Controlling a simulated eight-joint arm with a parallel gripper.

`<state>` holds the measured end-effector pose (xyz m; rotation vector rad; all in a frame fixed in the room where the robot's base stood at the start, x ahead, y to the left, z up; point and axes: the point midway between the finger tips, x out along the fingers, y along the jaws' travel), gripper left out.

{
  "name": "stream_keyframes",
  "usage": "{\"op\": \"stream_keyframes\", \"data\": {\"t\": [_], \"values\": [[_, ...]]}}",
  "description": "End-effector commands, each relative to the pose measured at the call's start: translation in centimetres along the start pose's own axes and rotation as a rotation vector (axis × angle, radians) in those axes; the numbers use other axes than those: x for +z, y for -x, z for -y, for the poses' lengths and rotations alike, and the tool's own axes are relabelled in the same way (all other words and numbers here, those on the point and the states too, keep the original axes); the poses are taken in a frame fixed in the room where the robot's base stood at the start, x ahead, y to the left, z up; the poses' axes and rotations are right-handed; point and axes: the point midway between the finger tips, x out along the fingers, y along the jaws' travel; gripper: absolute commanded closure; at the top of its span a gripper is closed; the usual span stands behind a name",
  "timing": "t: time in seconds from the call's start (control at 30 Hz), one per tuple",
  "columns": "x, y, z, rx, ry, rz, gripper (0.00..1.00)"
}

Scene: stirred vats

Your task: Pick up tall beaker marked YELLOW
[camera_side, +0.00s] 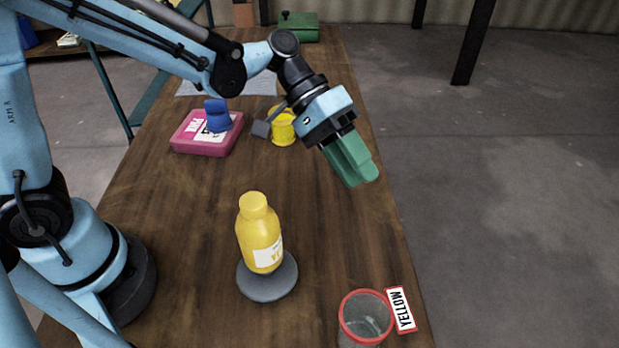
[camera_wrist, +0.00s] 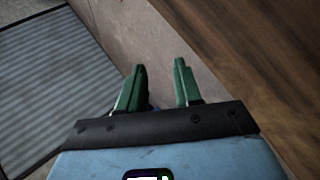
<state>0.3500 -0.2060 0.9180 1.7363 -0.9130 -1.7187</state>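The clear beaker (camera_side: 366,322) with a red rim stands at the near right edge of the table, cut off by the bottom of the side view. I cannot make out the beaker in the wrist view.
A yellow bottle (camera_side: 260,240) stands on a grey round disc (camera_side: 268,285). Farther back are a pink box (camera_side: 190,138) with a blue object (camera_side: 217,115) on it, and a yellow container (camera_side: 283,130). A green box (camera_side: 300,28) is at the far end. Table between bottle and beaker is clear.

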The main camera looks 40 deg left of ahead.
Motion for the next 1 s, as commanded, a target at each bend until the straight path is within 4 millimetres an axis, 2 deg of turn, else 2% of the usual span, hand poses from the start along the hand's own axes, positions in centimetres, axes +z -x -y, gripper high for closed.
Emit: {"op": "stream_keyframes", "data": {"t": [0.03, 0.17, 0.4, 0.6, 0.77, 1.0], "values": [[-0.3, -1.2, -0.4, 0.054, -0.004, 0.042, 0.66], [-0.4, -3.5, -1.4, 0.194, -0.016, 0.149, 0.66], [0.8, -7.2, -1.9, 0.451, -0.063, 0.347, 0.66], [2.5, -9.0, -1.2, 0.618, -0.11, 0.474, 0.66], [3.3, -9.5, -0.8, 0.681, -0.131, 0.52, 0.66], [4.9, -11.3, -2.3, 0.693, -0.137, 0.533, 0.66]]}}
